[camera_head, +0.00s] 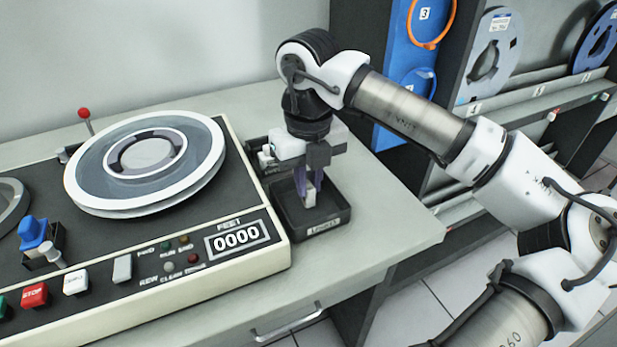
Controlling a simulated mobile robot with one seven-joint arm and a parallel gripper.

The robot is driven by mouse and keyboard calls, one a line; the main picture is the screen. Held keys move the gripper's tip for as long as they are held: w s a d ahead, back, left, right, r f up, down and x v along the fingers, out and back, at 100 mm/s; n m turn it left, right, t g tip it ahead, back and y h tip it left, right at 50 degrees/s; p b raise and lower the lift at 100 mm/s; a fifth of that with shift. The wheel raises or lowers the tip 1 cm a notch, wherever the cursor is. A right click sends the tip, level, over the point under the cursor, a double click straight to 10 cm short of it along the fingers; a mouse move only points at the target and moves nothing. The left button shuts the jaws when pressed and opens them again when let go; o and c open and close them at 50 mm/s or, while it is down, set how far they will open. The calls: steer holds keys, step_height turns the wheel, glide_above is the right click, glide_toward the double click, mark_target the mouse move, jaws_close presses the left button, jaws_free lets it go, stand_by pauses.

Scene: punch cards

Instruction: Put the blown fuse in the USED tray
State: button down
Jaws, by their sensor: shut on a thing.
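My gripper (309,190) points down over a small dark open tray (333,212) on the grey counter, right of the tape machine. Its purple fingers are shut on a small pale block (310,198). The block is low, at or just above the tray's inside; I cannot tell if it touches the floor. I cannot tell from this view whether the block is a fuse. The tray has a label on its front wall, too small to read surely; I cannot make out the word USED. No other fuse is clearly visible.
The tape machine (140,300), with a large reel (148,165), a counter showing 0000 and buttons, stands close on the left. A dark object (262,147) is partly hidden behind my gripper. A rack with reels (492,58) stands right. The counter right of the tray is clear.

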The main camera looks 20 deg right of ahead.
mark_target(308, 186)
steer(key=shift+f+b, duration=0.55)
steer(key=shift+f, duration=0.15)
steer(key=c, duration=1.3)
jaws_free()
steer(key=shift+c, duration=1.1)
steer(key=shift+r, duration=0.1)
steer(key=shift+r+p, duration=2.5)
steer(key=shift+r, duration=1.5)
steer(key=shift+r, duration=0.1)
